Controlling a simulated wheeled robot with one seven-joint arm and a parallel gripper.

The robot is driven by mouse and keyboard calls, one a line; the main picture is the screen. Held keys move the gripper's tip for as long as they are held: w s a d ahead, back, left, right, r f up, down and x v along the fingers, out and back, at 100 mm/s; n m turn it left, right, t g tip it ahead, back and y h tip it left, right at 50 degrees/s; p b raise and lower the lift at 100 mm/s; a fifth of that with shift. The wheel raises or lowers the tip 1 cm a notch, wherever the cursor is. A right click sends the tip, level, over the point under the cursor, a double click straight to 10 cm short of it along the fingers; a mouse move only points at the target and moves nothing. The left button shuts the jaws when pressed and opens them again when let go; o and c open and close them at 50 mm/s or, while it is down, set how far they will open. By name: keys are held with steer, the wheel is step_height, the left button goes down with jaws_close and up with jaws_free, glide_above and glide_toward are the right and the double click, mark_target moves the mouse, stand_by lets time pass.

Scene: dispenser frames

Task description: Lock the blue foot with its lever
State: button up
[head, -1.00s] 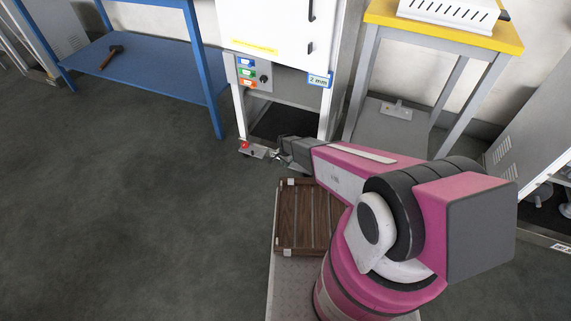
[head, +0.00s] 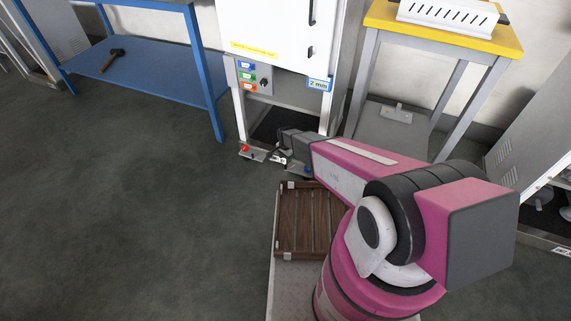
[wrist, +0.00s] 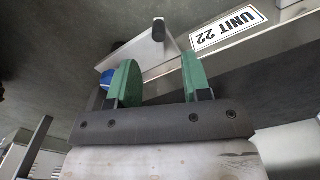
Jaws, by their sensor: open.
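The blue foot (wrist: 107,77) shows as a small blue patch in the wrist view, partly hidden behind the left finger. In the head view a bit of blue (head: 308,169) shows just below my arm at the cabinet's front right. A pale, flat metal piece with a black rounded end (wrist: 158,32), seemingly the lever, lies beyond the fingertips in the wrist view. My gripper (wrist: 155,80) is open, with green pads apart and nothing between them. In the head view my gripper (head: 276,155) is low at the cabinet's front; whether it touches the lever cannot be told.
The white cabinet (head: 272,25) has a red foot (head: 245,149) at its front left. A "UNIT 22" label (wrist: 228,29) is on its lower rail. A brown slatted crate (head: 308,225) is below my arm. A blue bench stands left, a yellow-topped table right. Floor at left is clear.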

step_height(320, 180, up, 3)
steer(key=shift+r, duration=0.15)
stand_by(0.4)
steer(key=s+d+r+n, duration=0.2)
steer(key=s+d+r, duration=0.4)
steer(key=r, duration=0.6)
steer(key=s+d+r+n, duration=0.3)
steer(key=s+d+r, duration=0.4)
steer(key=d+r, duration=0.3)
steer(key=s+d+r+n, duration=0.3)
steer(key=s+d+r, duration=0.4)
steer(key=r, duration=0.8)
steer(key=shift+d, duration=0.65)
